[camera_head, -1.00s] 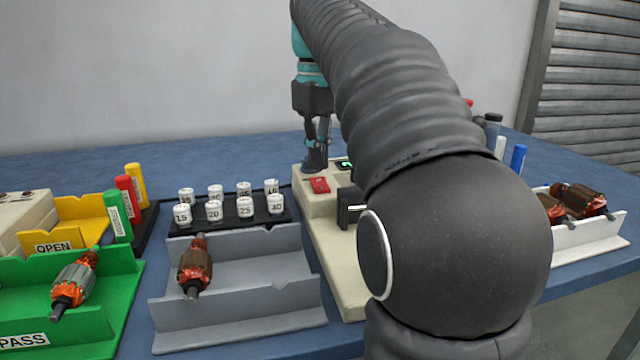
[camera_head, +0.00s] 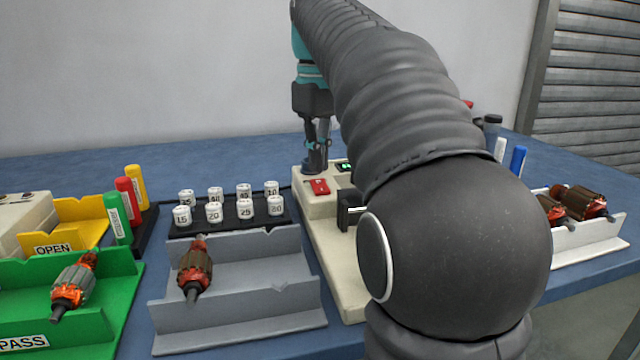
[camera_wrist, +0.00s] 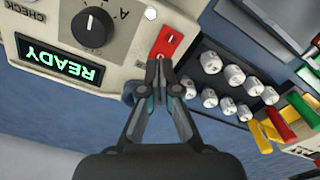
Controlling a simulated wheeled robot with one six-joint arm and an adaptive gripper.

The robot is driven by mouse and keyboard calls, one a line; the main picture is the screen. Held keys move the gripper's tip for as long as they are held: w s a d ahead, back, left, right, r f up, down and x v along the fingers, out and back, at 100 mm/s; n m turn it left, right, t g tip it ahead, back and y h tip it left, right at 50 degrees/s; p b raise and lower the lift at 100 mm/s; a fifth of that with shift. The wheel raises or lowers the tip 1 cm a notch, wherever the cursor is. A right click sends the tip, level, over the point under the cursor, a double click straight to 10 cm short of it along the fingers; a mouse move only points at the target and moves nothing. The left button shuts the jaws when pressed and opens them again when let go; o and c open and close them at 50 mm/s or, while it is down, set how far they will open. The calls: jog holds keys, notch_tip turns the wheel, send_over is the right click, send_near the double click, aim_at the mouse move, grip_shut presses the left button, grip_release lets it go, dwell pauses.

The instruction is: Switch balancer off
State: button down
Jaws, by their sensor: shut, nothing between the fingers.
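The balancer (camera_head: 335,255) is a cream-coloured machine at the middle of the bench, partly hidden behind my arm. Its red switch (camera_head: 319,187) sits on the top panel near the left edge. In the wrist view the red switch (camera_wrist: 168,42) is just beyond my fingertips, beside a black knob (camera_wrist: 91,27) and a display (camera_wrist: 60,62) lit green with READY. My gripper (camera_head: 315,168) points down over the panel, behind the switch in the head view. In the wrist view my gripper (camera_wrist: 158,66) has its fingertips together, close to the switch's edge. I cannot tell whether they touch it.
A black rack of numbered white weights (camera_head: 230,226) stands left of the balancer. A grey tray (camera_head: 250,325) holding an armature (camera_head: 195,270) lies in front. Green and yellow trays and coloured markers are further left; a white tray with armatures is at right.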

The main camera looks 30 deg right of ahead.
aim_at(319, 182)
jog(key=shift+f+b, duration=0.75)
jog(key=shift+f, duration=0.5)
dwell(0.8)
jog(key=shift+r, duration=0.15)
notch_tip(319, 182, up, 5)
jog(key=p, duration=0.5)
jog(key=shift+r, duration=0.9)
jog(key=shift+s, duration=0.1)
